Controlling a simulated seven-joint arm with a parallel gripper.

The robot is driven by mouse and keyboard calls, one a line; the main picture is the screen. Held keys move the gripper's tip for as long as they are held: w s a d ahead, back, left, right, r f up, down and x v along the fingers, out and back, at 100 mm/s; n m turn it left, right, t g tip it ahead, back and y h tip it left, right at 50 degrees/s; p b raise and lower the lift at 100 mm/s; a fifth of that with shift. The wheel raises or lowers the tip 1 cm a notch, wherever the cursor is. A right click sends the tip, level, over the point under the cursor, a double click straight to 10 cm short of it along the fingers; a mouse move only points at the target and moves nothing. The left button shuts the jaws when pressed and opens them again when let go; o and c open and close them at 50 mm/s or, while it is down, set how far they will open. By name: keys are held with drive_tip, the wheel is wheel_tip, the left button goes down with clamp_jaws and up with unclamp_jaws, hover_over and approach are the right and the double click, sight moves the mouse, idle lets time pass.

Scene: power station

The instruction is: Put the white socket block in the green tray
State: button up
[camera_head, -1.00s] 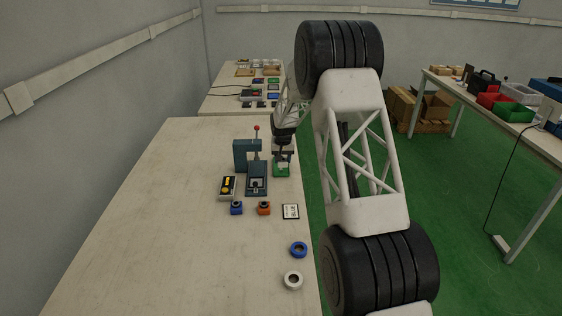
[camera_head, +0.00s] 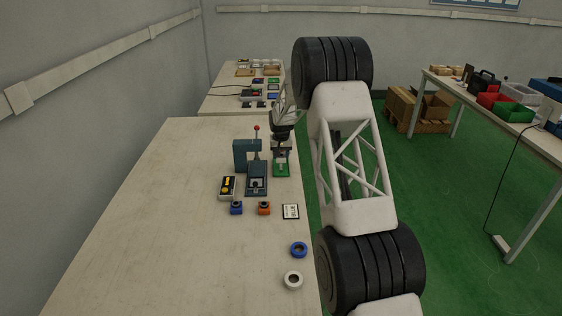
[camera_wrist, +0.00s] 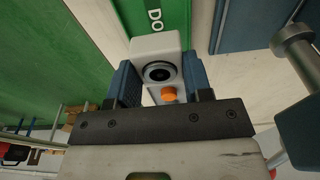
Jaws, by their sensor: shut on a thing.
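The white socket block (camera_wrist: 152,46), with a round black socket and an orange part on its face, is between the blue fingers of my gripper (camera_wrist: 161,78) in the wrist view. My gripper is shut on it. The green tray (camera_wrist: 128,14), with white letters "DO" showing, lies beyond the block there, and the block hides part of it. In the head view my gripper (camera_head: 281,149) is over the far part of the green tray (camera_head: 281,173). I cannot tell whether the block touches the tray.
A blue-grey lever press (camera_head: 246,156) with a red knob stands just left of the tray. A control box with yellow buttons (camera_head: 228,187), a blue piece (camera_head: 236,208), an orange piece (camera_head: 264,208) and a card (camera_head: 291,212) are nearer. The bench's left and front are clear.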

sight(281, 160)
drive_tip(key=shift+f, duration=1.65)
drive_tip(key=o, duration=0.9)
drive_tip(key=shift+f, duration=0.1)
drive_tip(key=shift+s+r, duration=0.25)
drive_tip(key=shift+r, duration=1.8)
drive_tip(key=shift+s+r, duration=0.2)
drive_tip(key=shift+r, duration=1.8)
drive_tip(key=shift+s+r, duration=0.25)
drive_tip(key=shift+r, duration=1.8)
